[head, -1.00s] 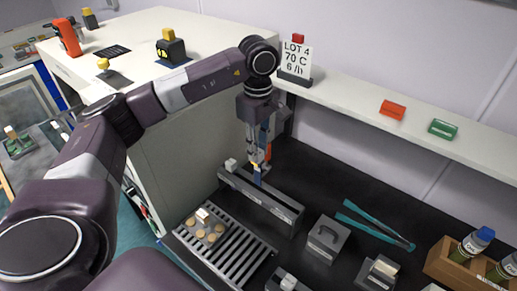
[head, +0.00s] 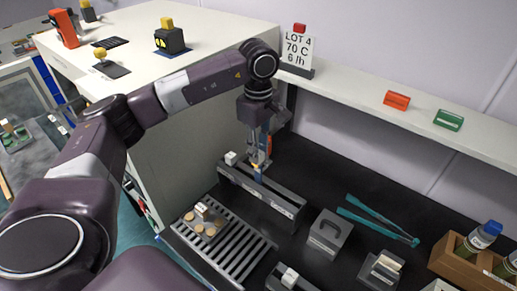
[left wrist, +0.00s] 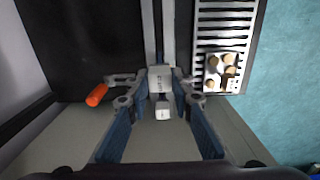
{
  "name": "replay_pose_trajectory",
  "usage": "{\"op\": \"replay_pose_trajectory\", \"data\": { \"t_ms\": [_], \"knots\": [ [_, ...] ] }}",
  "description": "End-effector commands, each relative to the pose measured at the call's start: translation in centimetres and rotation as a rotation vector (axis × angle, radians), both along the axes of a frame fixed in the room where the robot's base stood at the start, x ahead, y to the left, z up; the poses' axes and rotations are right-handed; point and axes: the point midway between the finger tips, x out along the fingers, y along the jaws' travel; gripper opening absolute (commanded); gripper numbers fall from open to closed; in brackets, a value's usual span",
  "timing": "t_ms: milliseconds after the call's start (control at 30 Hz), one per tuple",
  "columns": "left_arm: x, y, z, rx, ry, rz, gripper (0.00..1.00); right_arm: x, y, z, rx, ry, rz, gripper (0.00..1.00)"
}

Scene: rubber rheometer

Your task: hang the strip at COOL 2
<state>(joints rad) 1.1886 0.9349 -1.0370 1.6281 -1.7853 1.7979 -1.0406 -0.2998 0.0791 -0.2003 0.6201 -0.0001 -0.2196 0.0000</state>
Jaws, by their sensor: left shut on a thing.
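My left gripper (head: 258,168) points down over the long grey slotted rail (head: 285,205), near its far part. It also shows in the left wrist view (left wrist: 160,82), with blue fingers closed on a small pale piece (left wrist: 160,76), which I take for the strip's top. Most of the strip is hidden by the fingers and by the angle. I cannot tell whether it touches the rail. A small white block (head: 231,158) stands at the rail's far end. No COOL 2 marking is legible. My right gripper is not in view.
A ribbed grey rack (head: 235,258) carrying a plate with round tan pieces lies left of the rail. A white cabinet (head: 160,150) stands close on the left.

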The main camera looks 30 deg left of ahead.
Motion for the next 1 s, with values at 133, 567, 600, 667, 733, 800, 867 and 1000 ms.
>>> {"op": "replay_pose_trajectory", "data": {
  "t_ms": [133, 567, 600, 667, 733, 800, 867, 1000],
  "knots": [
    [0.0, 0.0, -1.0, 0.000, 0.000, 0.000, 0.00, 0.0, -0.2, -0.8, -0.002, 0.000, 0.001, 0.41],
    [0.0, 0.0, -3.1, 0.000, 0.000, 0.000, 0.00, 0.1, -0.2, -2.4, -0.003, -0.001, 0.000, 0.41],
    [0.0, 0.0, -3.3, 0.000, 0.000, 0.000, 0.00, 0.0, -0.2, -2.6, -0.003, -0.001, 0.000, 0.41],
    [0.0, 0.0, -3.6, 0.000, 0.000, 0.000, 0.00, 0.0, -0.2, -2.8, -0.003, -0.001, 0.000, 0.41],
    [0.0, 0.0, -4.0, 0.000, 0.000, 0.000, 0.00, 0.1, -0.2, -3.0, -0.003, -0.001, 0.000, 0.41],
    [0.0, 0.0, -4.3, 0.000, 0.000, 0.000, 0.00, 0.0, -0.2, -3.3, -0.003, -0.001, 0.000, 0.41],
    [0.0, 0.0, -4.6, 0.000, 0.001, 0.000, 0.00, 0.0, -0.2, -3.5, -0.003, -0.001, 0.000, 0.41],
    [0.0, 0.0, -5.3, 0.000, 0.001, 0.000, 0.00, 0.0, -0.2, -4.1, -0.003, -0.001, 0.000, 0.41]
  ]
}}
